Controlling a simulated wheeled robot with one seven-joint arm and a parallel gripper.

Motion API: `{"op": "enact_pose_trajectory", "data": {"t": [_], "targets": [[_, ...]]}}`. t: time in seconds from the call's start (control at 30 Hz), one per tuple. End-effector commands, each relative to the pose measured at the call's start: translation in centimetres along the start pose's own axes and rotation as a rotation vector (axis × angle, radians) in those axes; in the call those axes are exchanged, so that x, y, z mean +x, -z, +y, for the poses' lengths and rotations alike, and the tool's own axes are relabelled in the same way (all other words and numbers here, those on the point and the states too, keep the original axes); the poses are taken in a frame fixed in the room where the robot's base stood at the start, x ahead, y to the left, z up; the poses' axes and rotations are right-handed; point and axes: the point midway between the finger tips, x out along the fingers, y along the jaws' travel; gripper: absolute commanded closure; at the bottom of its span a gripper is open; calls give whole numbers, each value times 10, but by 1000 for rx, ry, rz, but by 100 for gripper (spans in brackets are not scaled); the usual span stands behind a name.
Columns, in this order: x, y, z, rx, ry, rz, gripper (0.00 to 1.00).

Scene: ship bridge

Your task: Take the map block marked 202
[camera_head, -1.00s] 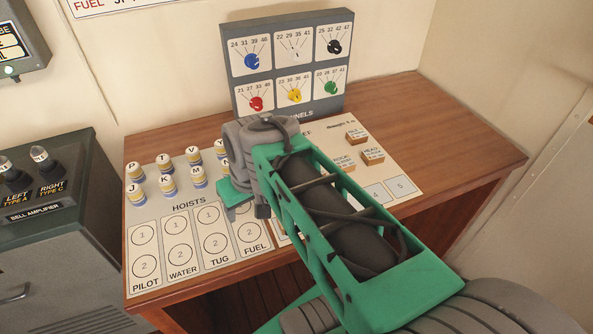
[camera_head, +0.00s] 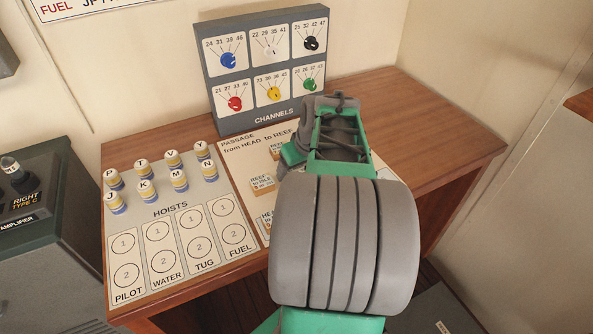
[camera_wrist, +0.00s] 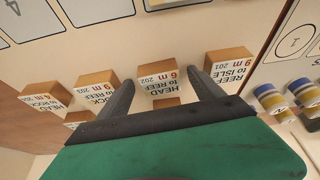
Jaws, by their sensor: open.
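The block marked 202 (camera_wrist: 158,84) is a light wooden block with a white label reading HEAD to REEF, 6 m. It is in the middle of the wrist view, where the label shows upside down. My gripper (camera_wrist: 160,77) is open and empty, with its two dark fingers apart on either side of this block in the picture. I cannot tell whether they are level with it or above it. In the head view my arm covers much of the passage board (camera_head: 237,151), and I cannot pick out block 202 there.
Block 201 (camera_wrist: 229,66), REEF to ISLE, stands right of the fingers in the wrist view. Other blocks stand left (camera_wrist: 94,88) and far left (camera_wrist: 44,95). Hoist pieces (camera_head: 145,190) stand at the left, and the channels panel (camera_head: 264,76) rises behind.

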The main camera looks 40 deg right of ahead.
Motion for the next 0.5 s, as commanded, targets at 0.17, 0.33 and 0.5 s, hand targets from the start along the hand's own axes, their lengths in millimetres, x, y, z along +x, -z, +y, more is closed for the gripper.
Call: {"op": "enact_pose_trajectory", "data": {"t": [0.17, 0.33, 0.5], "targets": [[1, 0, 0, 0, -1, 1, 24], [1, 0, 0, 0, -1, 1, 35], [1, 0, 0, 1, -1, 1, 49]]}}
